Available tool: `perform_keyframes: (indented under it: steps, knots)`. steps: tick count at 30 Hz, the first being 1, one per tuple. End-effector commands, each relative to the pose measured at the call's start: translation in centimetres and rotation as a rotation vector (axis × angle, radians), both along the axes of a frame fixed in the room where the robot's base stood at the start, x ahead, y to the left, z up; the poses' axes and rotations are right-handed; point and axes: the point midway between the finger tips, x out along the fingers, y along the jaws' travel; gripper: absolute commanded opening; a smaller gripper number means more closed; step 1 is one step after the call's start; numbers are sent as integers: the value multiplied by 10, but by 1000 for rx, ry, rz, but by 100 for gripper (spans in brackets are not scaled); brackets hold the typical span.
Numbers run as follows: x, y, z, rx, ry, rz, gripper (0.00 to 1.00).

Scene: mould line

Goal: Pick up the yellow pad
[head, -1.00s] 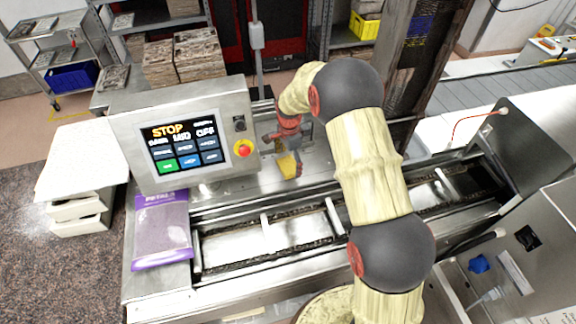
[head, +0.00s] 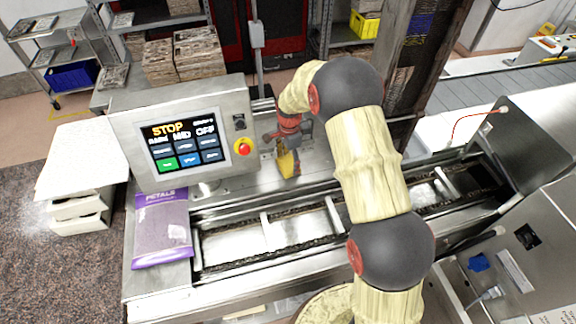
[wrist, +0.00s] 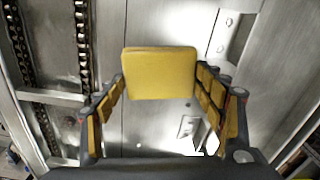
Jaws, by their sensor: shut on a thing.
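The yellow pad (wrist: 160,73) is a flat, square-faced block with rounded corners. In the wrist view it sits between the two fingers of my gripper (wrist: 160,86), touching the finger ends on both sides. The fingers carry yellow segments on their inner faces. In the head view my gripper (head: 287,155) is over the metal deck behind the conveyor channel, right of the control panel. The yellow pad (head: 287,164) shows there as a small yellow patch pointing down. Its gap to the deck is hard to judge.
The control panel (head: 184,142) with a red stop button stands close to the left of my gripper. A purple bag (head: 161,230) lies at the machine's left end. The conveyor channel (head: 300,229) runs in front. A dark upright post (head: 415,75) stands behind at right.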

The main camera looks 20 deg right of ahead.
Motion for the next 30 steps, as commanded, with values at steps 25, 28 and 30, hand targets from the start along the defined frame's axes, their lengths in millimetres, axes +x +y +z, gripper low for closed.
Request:
perform_keyframes:
  steps: [25, 28, 30]
  knots:
    - [1, 0, 53, 0, -6, 0, 44]
    - [2, 0, 78, 0, -6, 0, 44]
    - [1, 0, 94, 0, -5, 0, 44]
